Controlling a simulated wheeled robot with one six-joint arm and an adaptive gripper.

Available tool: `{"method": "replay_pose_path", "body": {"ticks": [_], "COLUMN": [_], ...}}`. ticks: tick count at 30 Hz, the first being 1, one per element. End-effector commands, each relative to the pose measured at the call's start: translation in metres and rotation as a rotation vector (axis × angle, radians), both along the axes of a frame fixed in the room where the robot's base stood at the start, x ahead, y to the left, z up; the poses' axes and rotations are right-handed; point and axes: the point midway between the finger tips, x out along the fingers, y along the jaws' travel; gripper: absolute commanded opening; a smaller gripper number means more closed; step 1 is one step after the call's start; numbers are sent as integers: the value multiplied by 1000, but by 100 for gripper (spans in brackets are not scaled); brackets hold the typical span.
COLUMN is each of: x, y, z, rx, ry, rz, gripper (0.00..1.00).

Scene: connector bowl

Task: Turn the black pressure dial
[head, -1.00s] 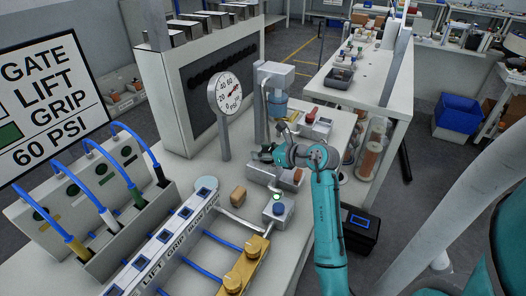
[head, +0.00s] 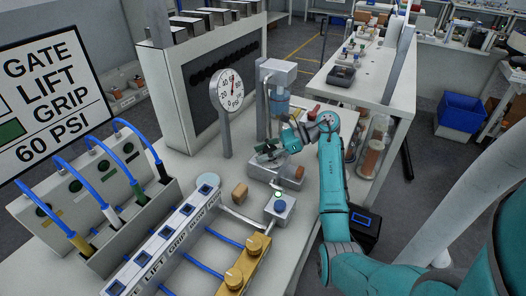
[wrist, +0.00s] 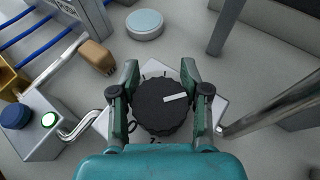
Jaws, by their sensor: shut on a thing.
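The black pressure dial (wrist: 155,112) is a round ribbed knob with a white pointer line, in the middle of the wrist view. The line points to the right and slightly up. My gripper (wrist: 160,92) has one finger on each side of the dial and is shut on it. In the head view my gripper (head: 268,152) is over the grey block below the regulator post, and the dial is largely hidden there. The round white pressure gauge (head: 226,92) stands left of it, with its red needle pointing nearly straight up.
A grey box with a green-lit button (wrist: 48,119) and a bent metal pipe (wrist: 86,123) lie left of the dial. A small brown block (head: 240,191) and a pale round disc (head: 208,180) are on the bench. A sign (head: 50,95) reads 60 PSI.

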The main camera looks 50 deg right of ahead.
Motion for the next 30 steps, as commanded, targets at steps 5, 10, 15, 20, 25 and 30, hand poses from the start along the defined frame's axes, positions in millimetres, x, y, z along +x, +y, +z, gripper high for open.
{"method": "replay_pose_path", "body": {"ticks": [5, 10, 15, 20, 25, 30], "x": [0, -1, -1, -1, -1, -1], "y": [1, 3, 3, 3, 3, 3], "z": [0, -1, -1, -1, -1, -1], "rx": [0, 1, 0, 0, 1, 1], "ry": [-1, -3, -4, -4, -4, -4], "rz": [84, 129, 146, 148, 147, 147], "gripper": [11, 11, 11, 11, 11, 65]}}
